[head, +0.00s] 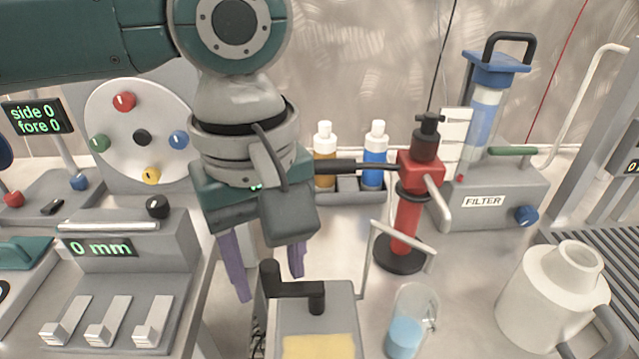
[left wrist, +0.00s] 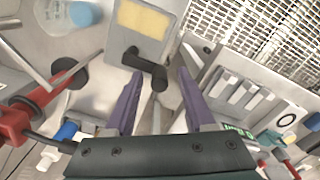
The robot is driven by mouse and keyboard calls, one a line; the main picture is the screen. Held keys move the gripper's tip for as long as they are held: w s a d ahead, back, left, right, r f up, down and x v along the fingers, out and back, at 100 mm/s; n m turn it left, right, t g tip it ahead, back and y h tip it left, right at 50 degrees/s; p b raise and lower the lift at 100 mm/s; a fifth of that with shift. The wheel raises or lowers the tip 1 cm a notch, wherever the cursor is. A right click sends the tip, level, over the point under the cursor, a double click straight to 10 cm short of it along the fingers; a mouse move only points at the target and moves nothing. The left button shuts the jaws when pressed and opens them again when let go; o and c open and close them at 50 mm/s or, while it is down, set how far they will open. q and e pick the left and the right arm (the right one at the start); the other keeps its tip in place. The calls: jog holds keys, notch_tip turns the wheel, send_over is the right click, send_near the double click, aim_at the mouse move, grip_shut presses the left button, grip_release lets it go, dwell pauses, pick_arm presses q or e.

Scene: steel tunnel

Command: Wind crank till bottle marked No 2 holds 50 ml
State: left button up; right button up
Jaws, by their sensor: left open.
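A black crank (head: 290,289) sits on top of a grey box (head: 342,300) with a yellow patch; it also shows in the left wrist view (left wrist: 150,66). My left gripper (head: 270,288) is open, with its purple fingers pointing down at the crank. In the left wrist view the upright crank grip appears between the fingertips (left wrist: 159,74), with gaps on both sides; contact is not visible. A clear container (head: 406,325) with blue liquid stands right of the box. No "No 2" mark or volume reading is legible on it. My right gripper is not in view.
A red stand (head: 405,225) with a black base is behind the container. Two bottles, amber (head: 325,168) and blue (head: 375,165), stand in a rack behind. A white jug (head: 550,300) is at right. A console with white levers (head: 110,320) is at left.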

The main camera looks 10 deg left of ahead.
pick_arm(q)
jog(key=shift+c, duration=0.4)
grip_shut()
